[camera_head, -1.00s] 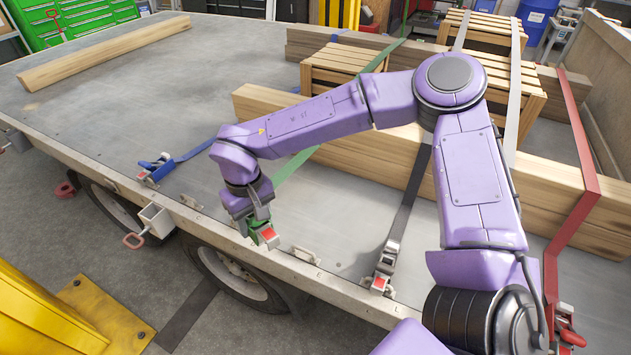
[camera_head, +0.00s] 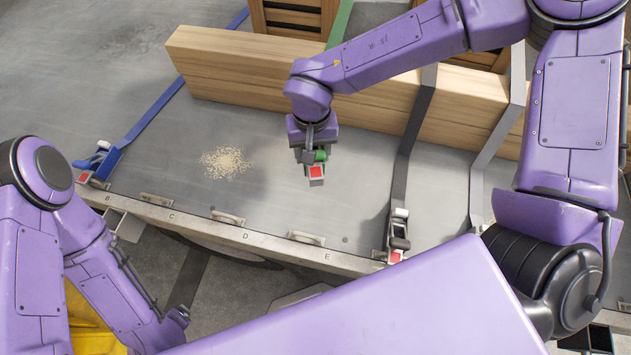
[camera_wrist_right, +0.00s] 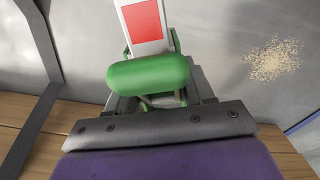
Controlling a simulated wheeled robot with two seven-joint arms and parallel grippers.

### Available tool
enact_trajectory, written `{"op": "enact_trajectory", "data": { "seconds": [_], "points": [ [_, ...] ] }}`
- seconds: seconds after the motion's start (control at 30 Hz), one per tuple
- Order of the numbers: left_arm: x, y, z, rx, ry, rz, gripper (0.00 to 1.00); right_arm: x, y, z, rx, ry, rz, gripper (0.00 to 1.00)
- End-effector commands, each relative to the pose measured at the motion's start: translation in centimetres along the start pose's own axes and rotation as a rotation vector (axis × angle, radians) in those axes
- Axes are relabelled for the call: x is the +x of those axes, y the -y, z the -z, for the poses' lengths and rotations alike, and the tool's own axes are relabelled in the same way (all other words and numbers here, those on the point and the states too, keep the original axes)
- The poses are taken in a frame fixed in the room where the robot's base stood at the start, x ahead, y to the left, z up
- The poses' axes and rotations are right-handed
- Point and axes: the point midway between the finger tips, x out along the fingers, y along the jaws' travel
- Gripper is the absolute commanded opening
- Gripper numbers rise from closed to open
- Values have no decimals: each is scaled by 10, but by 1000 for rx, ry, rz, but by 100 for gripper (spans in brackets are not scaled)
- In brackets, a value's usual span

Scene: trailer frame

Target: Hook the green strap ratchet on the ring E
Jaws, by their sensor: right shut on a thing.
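The green strap ratchet (camera_head: 321,155), with a green handle and a red-marked end, is in my right gripper (camera_head: 314,152). The gripper is shut on it above the trailer deck, behind the edge rings. In the right wrist view, the ratchet's green handle (camera_wrist_right: 148,72) sits between the fingers and its red-marked end points away. Ring E (camera_head: 306,238) is a flat metal loop on the trailer edge beside the letter E. It is empty and lies below the ratchet in the picture, apart from it. My left arm shows at lower left, but its gripper is hidden.
A blue ratchet (camera_head: 97,162) is at the edge near B; a dark-strap ratchet (camera_head: 397,238) is right of E. Rings C (camera_head: 156,200) and D (camera_head: 227,217) are empty. A sawdust-like patch (camera_head: 227,162) lies on the deck. Wooden beams (camera_head: 260,68) stand behind.

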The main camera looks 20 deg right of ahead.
Motion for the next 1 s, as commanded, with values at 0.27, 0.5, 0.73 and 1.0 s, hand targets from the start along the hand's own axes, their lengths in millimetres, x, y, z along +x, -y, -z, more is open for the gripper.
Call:
{"op": "enact_trajectory", "data": {
  "seconds": [0.27,0.5,0.73,1.0],
  "points": [
    [-21,2,9,0,0,0,82,28,14,-84,253,2,-5,9],
    [-16,1,7,0,0,0,82,38,16,-94,295,0,1,9],
    [2,0,0,0,-1,0,82,53,16,-93,294,-1,1,9],
    [26,-2,-10,0,-1,0,82,73,16,-93,295,-2,1,9]
  ]
}}
